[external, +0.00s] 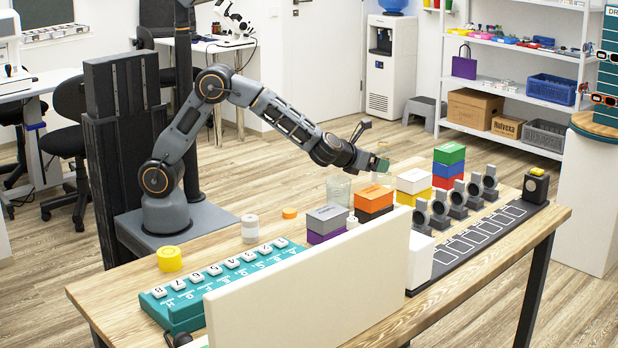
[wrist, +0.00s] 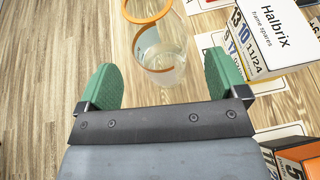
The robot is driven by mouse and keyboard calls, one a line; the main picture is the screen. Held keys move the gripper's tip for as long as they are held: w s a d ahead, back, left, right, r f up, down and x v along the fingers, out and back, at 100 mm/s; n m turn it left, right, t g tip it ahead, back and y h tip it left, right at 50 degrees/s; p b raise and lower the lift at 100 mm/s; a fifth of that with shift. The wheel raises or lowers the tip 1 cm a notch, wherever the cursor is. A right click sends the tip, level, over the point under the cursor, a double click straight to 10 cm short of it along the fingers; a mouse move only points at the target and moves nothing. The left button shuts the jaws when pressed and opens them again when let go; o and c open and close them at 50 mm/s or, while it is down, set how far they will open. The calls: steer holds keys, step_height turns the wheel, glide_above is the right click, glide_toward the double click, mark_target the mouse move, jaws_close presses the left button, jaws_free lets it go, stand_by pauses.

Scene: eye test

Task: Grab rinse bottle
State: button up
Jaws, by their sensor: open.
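No thing in view is clearly marked as a rinse bottle. A clear, see-through vessel (wrist: 172,76) with orange bands shows in the wrist view, just beyond the gap between my fingers. In the external view a clear vessel (external: 338,191) stands on the table, below and left of my gripper (external: 381,164); I cannot tell if it is the same one. A small white bottle-like container (external: 250,229) with a grey band stands further left. My gripper's green fingers also show in the wrist view (wrist: 161,82), spread apart with nothing held.
A white Halbrix box (wrist: 275,35) lies right of my fingers. Stacked boxes, such as the orange one (external: 374,194), stand close by. A teal tray with white keys (external: 215,272), a yellow roll (external: 169,259) and a pale panel (external: 310,285) are nearer the front.

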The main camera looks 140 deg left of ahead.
steer(key=x, duration=0.5)
steer(key=shift+r, duration=0.1)
steer(key=c, duration=1.1)
